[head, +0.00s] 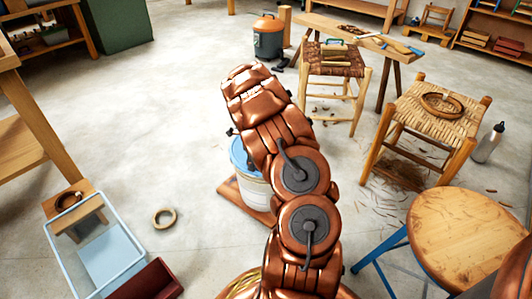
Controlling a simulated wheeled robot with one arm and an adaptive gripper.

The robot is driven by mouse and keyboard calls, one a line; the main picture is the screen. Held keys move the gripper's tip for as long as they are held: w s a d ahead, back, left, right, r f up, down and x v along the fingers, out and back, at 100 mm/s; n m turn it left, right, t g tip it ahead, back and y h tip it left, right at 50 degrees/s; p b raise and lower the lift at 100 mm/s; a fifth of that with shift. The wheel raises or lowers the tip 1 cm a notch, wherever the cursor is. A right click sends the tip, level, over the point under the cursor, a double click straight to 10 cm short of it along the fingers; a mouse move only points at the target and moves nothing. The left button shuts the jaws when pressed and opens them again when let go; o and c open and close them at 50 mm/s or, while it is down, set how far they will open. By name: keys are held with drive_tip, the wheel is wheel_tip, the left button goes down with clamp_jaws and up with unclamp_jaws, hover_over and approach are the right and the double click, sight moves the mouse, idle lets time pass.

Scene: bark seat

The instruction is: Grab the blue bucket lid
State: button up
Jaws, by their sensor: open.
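A white bucket (256,192) stands on the floor near the middle of the head view, on a low wooden board (235,196). Its blue lid (238,155) lies on top. Only the left part of the lid shows, because my copper-coloured arm crosses in front of its right side. My arm rises from the bottom of the view and passes over the bucket. My gripper cannot be made out; the far end of the arm hides it. I cannot tell how far it is from the lid.
A clear blue-tinted bin (133,241) and a tape ring (164,218) lie left of the bucket. Woven stools (334,70) (405,108) and a round wooden seat (470,232) stand to the right. Open concrete floor (150,110) lies at the upper left.

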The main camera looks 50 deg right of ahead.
drive_tip(key=shift+c, duration=0.4)
clamp_jaws()
drive_tip(key=shift+r, duration=0.1)
